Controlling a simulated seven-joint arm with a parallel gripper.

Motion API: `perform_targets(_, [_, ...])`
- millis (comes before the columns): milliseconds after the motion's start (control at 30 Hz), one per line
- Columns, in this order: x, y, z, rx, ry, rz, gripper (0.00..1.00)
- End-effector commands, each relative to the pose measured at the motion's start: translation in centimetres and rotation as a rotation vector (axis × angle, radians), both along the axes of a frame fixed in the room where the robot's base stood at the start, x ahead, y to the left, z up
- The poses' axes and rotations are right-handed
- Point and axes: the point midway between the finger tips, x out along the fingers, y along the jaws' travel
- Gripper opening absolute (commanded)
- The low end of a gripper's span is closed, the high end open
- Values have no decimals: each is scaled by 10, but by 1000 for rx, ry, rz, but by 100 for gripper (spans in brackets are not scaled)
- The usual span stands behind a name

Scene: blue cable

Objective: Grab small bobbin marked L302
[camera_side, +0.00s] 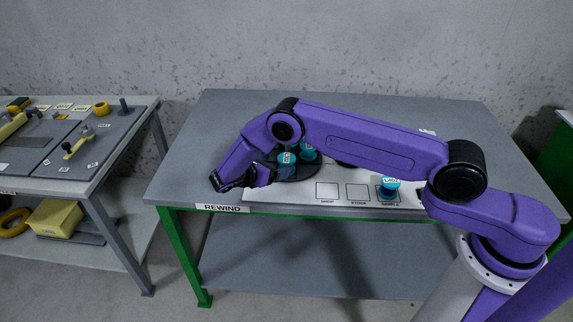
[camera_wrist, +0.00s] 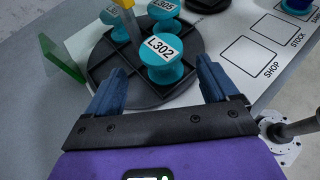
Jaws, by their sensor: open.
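The small bobbin marked L302 (camera_wrist: 162,60) is teal with a white label and stands on a round black divided tray (camera_wrist: 186,92). In the wrist view it sits ahead of my gripper (camera_wrist: 158,82), between the lines of its two blue fingers. The fingers are open and nothing is held. In the side view my gripper (camera_side: 262,176) is at the left edge of the tray, close beside a teal bobbin (camera_side: 287,158). A second bobbin marked L305 (camera_wrist: 163,10) stands just behind L302. Contact between fingers and bobbin cannot be told.
A yellow-tipped upright post (camera_wrist: 127,18) rises by L302 on the tray, with another teal bobbin (camera_wrist: 120,30) behind it. White squares marked SHOP (camera_side: 327,190) and STOCK (camera_side: 357,191) are empty. A teal-topped bobbin (camera_side: 390,184) stands at SAMPLE.

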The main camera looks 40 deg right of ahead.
Motion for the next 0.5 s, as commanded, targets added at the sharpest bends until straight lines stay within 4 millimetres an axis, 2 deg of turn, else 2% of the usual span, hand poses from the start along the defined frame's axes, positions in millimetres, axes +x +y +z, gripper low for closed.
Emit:
perform_targets(267, [1, -15, -4, -1, 1, -3, 87])
perform_targets(500, [4, -46, -14, 0, 1, -4, 87])
